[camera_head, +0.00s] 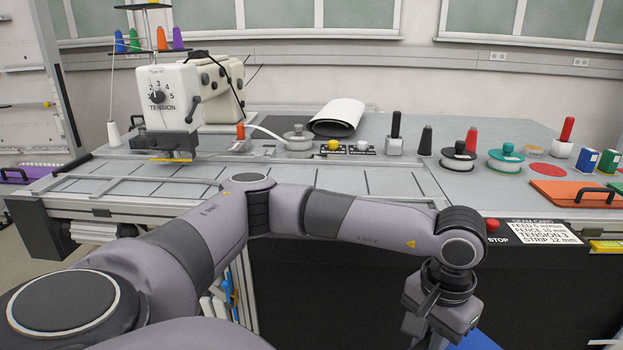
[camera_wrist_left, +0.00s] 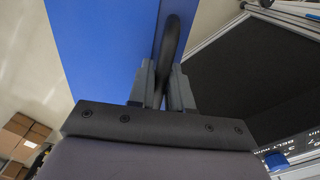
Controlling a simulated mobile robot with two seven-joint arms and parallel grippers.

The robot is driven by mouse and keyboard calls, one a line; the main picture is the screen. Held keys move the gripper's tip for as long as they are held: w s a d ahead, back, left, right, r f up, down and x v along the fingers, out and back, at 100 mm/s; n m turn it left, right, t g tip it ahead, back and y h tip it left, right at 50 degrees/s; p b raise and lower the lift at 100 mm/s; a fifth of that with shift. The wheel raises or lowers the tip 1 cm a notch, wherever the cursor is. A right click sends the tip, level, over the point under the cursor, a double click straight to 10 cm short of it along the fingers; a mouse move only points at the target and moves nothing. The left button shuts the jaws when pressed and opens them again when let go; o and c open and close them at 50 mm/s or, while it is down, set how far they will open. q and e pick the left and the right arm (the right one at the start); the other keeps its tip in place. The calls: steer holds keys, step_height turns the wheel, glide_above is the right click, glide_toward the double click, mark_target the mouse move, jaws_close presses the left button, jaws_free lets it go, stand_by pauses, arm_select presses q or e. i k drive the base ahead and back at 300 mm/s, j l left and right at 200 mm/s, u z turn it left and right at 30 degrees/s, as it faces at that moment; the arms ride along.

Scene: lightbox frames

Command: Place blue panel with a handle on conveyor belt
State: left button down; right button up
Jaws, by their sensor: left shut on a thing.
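The blue panel (camera_wrist_left: 100,45) fills the upper left of the left wrist view, with its dark handle (camera_wrist_left: 172,40) near the middle. My left gripper (camera_wrist_left: 161,85) is shut on this handle. In the head view, my left arm reaches across to the lower right, and its fingertips are out of frame. A small piece of the blue panel (camera_head: 478,341) shows at the bottom edge, below the table front. The grey conveyor belt (camera_head: 385,182) with dark cross lines runs along the front of the table, partly hidden by my arm. My right gripper is not in view.
A white sewing machine (camera_head: 185,95) stands over the belt's left part. An orange panel with a handle (camera_head: 570,193) lies at the right, near a red stop button (camera_head: 492,225). Spools and cones stand along the back. The table's black front (camera_head: 340,290) is behind my arm.

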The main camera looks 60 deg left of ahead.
mark_target(361, 180)
steer(key=u, duration=1.05)
